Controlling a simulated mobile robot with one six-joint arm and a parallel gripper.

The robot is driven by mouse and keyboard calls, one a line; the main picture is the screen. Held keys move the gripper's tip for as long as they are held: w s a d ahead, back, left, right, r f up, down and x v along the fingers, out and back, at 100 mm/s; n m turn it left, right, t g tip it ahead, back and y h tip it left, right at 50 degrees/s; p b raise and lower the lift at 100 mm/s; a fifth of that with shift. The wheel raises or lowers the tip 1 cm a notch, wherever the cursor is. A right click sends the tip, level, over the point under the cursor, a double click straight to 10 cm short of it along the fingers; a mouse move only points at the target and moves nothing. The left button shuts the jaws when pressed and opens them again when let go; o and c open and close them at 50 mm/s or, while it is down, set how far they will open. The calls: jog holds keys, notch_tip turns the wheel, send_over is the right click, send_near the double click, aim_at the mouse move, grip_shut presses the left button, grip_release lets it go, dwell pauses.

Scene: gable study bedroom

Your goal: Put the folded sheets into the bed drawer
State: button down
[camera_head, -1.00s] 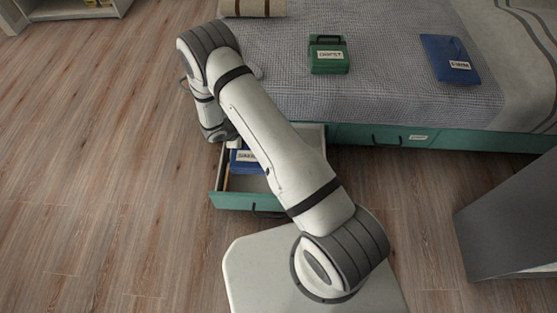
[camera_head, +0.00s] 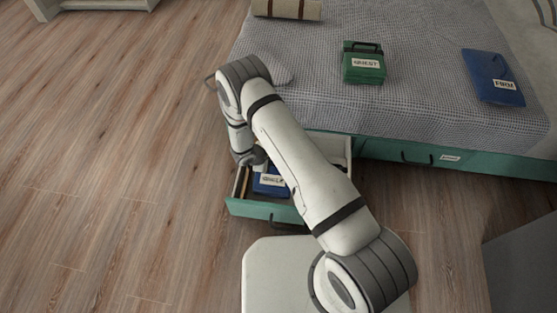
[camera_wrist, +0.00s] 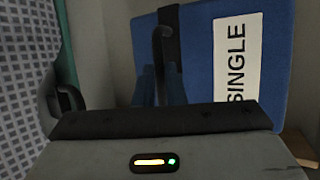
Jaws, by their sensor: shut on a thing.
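A blue folded bundle labelled SINGLE (camera_wrist: 235,55) fills the right of the wrist view, with a dark strap and a hooked handle. In the head view the same blue bundle (camera_head: 270,182) is inside the open green bed drawer (camera_head: 262,209), partly hidden by my arm. My gripper (camera_wrist: 160,85) is shut on the bundle at its handle; in the head view the gripper (camera_head: 261,166) is over the drawer's left part. I cannot tell whether the bundle touches the drawer floor. A green bundle labelled GUEST (camera_head: 363,68) lies on the bed.
A flat blue item (camera_head: 490,75) with a white label lies on the bed (camera_head: 430,100). A rolled beige item (camera_head: 287,9) with dark straps is at the bed's far left. A grey block (camera_head: 525,265) stands at lower right. The wooden floor (camera_head: 110,150) at left is clear.

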jog(key=shift+f, duration=0.65)
jog(key=w+d+b, duration=0.1)
jog(key=w+d+f+b, duration=0.1)
jog(key=d, duration=0.1)
jog(key=shift+w+d+f, duration=0.1)
jog(key=shift+w+f, duration=0.05)
jog(key=shift+w, duration=0.15)
jog(key=shift+b, duration=0.3)
jog(key=c, duration=1.5)
grip_release()
